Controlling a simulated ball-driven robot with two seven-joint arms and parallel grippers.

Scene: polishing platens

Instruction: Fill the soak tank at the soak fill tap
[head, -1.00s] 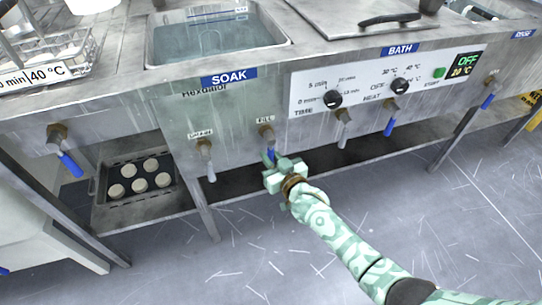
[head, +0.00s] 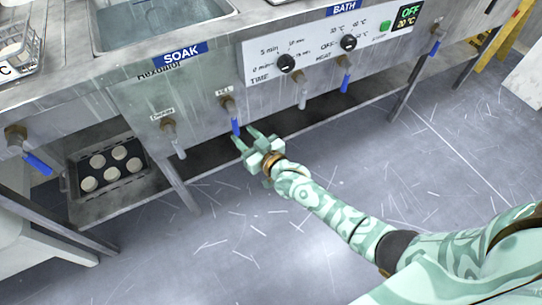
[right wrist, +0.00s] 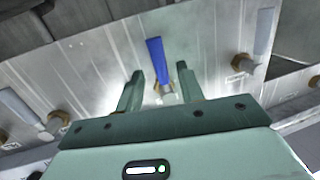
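The soak fill tap (head: 228,104), with a blue lever (head: 235,127) pointing down, is on the front panel under the SOAK sign. The soak tank (head: 220,19) is cut off at the top of the head view; its inside looks bluish, and I cannot tell the liquid level. My right gripper (head: 248,137) is open just right of and below the lever's end. In the right wrist view, the blue lever (right wrist: 155,60) shows beyond and between the open fingers (right wrist: 160,87), with nothing held. My left gripper is not in view.
The drain tap (head: 168,126) is left of the fill tap. More taps and the bath control panel (head: 330,45) are to the right. A tray of pale discs (head: 145,164) is on the lower shelf. A table leg (head: 178,186) stands below. The floor in front is clear.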

